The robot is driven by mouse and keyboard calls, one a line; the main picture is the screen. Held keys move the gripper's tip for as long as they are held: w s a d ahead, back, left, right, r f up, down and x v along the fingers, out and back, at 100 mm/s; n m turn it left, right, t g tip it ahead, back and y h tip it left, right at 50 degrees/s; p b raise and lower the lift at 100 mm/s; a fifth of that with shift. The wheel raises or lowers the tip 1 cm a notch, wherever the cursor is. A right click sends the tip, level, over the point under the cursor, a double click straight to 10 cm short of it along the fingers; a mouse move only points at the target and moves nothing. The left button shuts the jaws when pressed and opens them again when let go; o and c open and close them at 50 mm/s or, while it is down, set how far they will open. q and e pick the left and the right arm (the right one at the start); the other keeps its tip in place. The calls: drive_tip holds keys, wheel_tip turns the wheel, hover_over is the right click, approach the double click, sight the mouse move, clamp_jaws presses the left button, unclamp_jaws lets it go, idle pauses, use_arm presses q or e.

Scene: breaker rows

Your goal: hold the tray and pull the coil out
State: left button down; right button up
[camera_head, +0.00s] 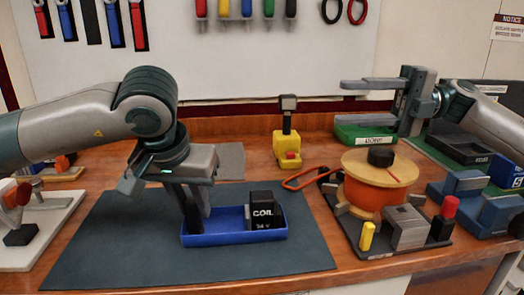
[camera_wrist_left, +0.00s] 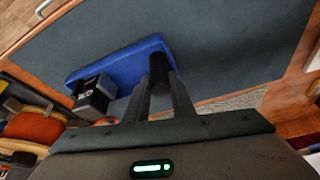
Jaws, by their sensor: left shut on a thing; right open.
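The blue tray (camera_head: 232,240) lies on the dark mat, and it also shows in the left wrist view (camera_wrist_left: 120,62). The black coil (camera_head: 263,213), marked "COIL 24 V", sits in the tray's right end. It also shows in the left wrist view (camera_wrist_left: 93,97). My left gripper (camera_head: 195,215) points down at the tray's left end. It is shut on a dark upright part of the tray (camera_wrist_left: 160,68), partly hidden by the fingers. My right gripper (camera_head: 352,83) is open and empty, raised at the back right, with its fingers pointing left.
The dark mat (camera_head: 110,245) has free room around the tray. To its right stand an orange spool (camera_head: 372,190) and a base with small blocks. A yellow device (camera_head: 287,150) stands behind. A green box (camera_head: 365,134) lies below my right gripper. A white board (camera_head: 45,230) is at left.

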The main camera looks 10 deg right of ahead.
drive_tip(key=s+a+f+n+g+h, duration=0.3)
drive_tip(key=a+f+n+h, duration=0.2)
drive_tip(key=a+n+h, duration=0.45)
drive_tip(key=n+t+h, duration=0.2)
drive_tip(key=n+h, duration=0.3)
drive_tip(key=h, duration=0.1)
hover_over(262, 208)
drive_tip(key=d, duration=0.1)
drive_tip(key=f, duration=0.4)
drive_tip(key=shift+w+d+y, duration=0.1)
drive_tip(key=shift+w+y, duration=0.15)
drive_tip(key=shift+w, duration=0.1)
drive_tip(key=shift+w+a+r+n+t+h, duration=0.2)
drive_tip(key=shift+n+t+h, duration=0.2)
drive_tip(key=shift+h, duration=0.2)
drive_tip(key=shift+w+a+r+n+t+h, duration=0.15)
drive_tip(key=shift+w+r+n+t+h, duration=0.15)
drive_tip(key=shift+h, duration=0.2)
drive_tip(key=shift+w+a+r+n+t+h, duration=0.15)
drive_tip(key=shift+n+t+h, duration=0.1)
drive_tip(key=shift+t+h, duration=0.2)
drive_tip(key=shift+f, duration=0.1)
drive_tip(key=shift+f, duration=0.1)
drive_tip(key=shift+f, duration=5.95)
drive_tip(key=shift+c, duration=0.3)
